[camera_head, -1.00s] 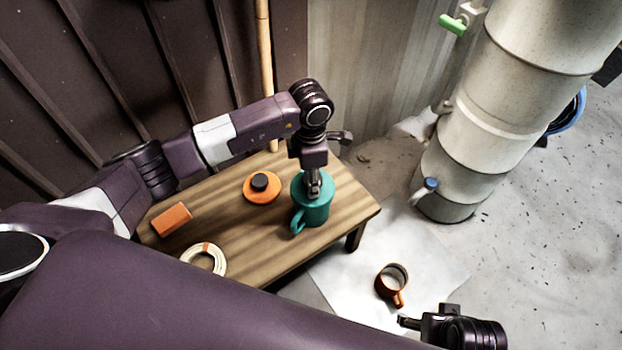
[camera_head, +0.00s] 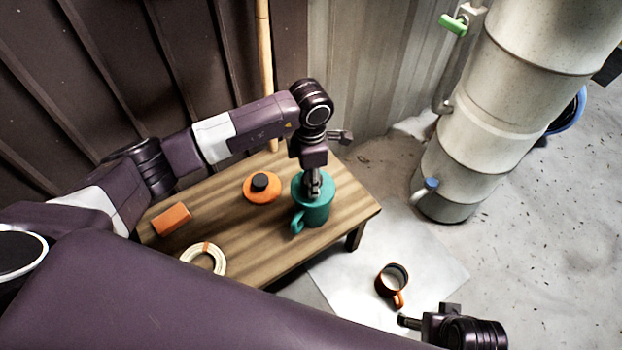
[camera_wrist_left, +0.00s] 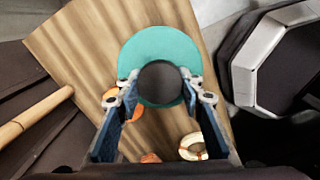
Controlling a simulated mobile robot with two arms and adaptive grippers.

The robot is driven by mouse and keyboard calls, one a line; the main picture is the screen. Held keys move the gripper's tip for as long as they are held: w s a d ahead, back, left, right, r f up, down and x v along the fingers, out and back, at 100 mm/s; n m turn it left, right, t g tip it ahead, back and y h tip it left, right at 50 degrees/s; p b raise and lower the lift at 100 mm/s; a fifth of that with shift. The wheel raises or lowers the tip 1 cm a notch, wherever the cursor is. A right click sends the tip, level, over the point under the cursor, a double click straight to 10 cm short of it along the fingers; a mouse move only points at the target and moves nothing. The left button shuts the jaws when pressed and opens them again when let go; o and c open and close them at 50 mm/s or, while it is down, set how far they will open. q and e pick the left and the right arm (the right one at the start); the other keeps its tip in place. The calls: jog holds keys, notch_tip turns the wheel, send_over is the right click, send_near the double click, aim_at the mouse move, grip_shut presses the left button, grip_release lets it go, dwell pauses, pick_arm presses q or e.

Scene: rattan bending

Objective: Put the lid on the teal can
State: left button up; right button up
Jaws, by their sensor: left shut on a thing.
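The teal can (camera_head: 316,215) stands upright on the wooden table near its right end, its handle toward the front left. The teal lid (camera_head: 322,183) is over the can's mouth, lined up with it; I cannot tell whether a thin gap is left between them. My left gripper (camera_head: 313,190) points straight down and is shut on the lid's dark knob. In the left wrist view the teal disc (camera_wrist_left: 150,55) and the dark knob (camera_wrist_left: 160,83) show between the fingertips; the disc hides most of the can. My right gripper (camera_head: 412,320) is low at the bottom right, away from the table.
On the table (camera_head: 240,235) lie an orange lid-like piece with a black knob (camera_head: 262,197), an orange block (camera_head: 171,219) and a cream coil (camera_head: 219,262). A pale column (camera_head: 480,140) rises at right.

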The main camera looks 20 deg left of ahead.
jog(key=shift+r, duration=0.25)
jog(key=shift+s+f, duration=0.1)
jog(key=shift+f, duration=0.1)
dwell(0.3)
pick_arm(q)
jog(key=shift+f, duration=0.1)
pick_arm(e)
jog(key=shift+s+r, duration=0.1)
pick_arm(q)
jog(key=shift+f, duration=0.1)
pick_arm(e)
jog(key=shift+r, duration=0.45)
dwell(0.4)
jog(key=shift+r, duration=0.1)
jog(key=shift+w+r, duration=0.2)
jog(key=shift+r, duration=0.05)
